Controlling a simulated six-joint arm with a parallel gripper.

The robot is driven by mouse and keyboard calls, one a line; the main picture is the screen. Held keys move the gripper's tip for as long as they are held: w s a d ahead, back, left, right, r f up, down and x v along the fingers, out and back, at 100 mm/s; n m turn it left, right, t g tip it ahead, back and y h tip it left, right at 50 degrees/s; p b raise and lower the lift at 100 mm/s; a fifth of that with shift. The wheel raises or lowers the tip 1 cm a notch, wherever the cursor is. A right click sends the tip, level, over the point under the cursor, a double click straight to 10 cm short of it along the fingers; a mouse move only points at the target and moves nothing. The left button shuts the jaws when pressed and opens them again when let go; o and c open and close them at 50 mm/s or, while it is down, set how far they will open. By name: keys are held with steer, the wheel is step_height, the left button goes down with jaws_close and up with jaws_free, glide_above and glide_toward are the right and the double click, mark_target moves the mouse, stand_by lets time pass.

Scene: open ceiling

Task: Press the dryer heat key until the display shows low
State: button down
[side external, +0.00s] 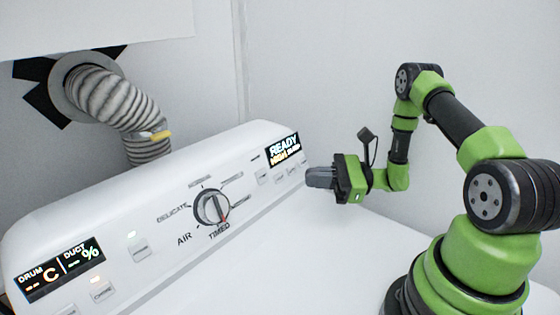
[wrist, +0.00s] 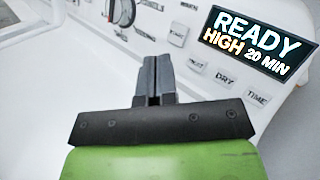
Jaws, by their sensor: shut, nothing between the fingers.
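The dryer's control panel (side external: 160,192) is white and slanted. Its right display (side external: 283,149) also shows in the wrist view (wrist: 259,43), where it reads READY, HIGH, 20 MIN. Below it is a row of pale keys: the leftmost, whose small label looks like HEAT (wrist: 197,66), then DRY (wrist: 225,79) and TIME (wrist: 257,98). My gripper (side external: 309,178) is shut and empty, close to the right end of the panel. In the wrist view its fingertips (wrist: 157,60) lie left of the heat key; I cannot tell whether they touch the panel.
A dial (side external: 212,207) sits mid-panel, with labels including DELICATE, AIR and TIMED around it. A left display (side external: 60,270) reads DRUM and DUCT. A ribbed hose (side external: 115,102) rises behind the panel. The white top (side external: 290,245) in front is clear.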

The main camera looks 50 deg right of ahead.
mark_target(279, 178)
steer(key=s, duration=0.1)
steer(key=s+r, duration=0.1)
steer(key=s, duration=0.1)
steer(key=shift+r, duration=0.1)
steer(key=shift+w, duration=0.1)
steer(key=shift+w+f, duration=0.5)
steer(key=shift+w, duration=0.85)
steer(key=shift+w+f, duration=0.55)
steer(key=shift+w, duration=0.85)
steer(key=shift+w+f, duration=0.5)
steer(key=shift+w, duration=0.85)
steer(key=shift+w+f, duration=0.1)
steer(key=shift+w, duration=0.25)
steer(key=shift+w+f, duration=0.15)
steer(key=shift+w, duration=0.25)
steer(key=shift+s+r, duration=0.3)
steer(key=shift+s, duration=0.5)
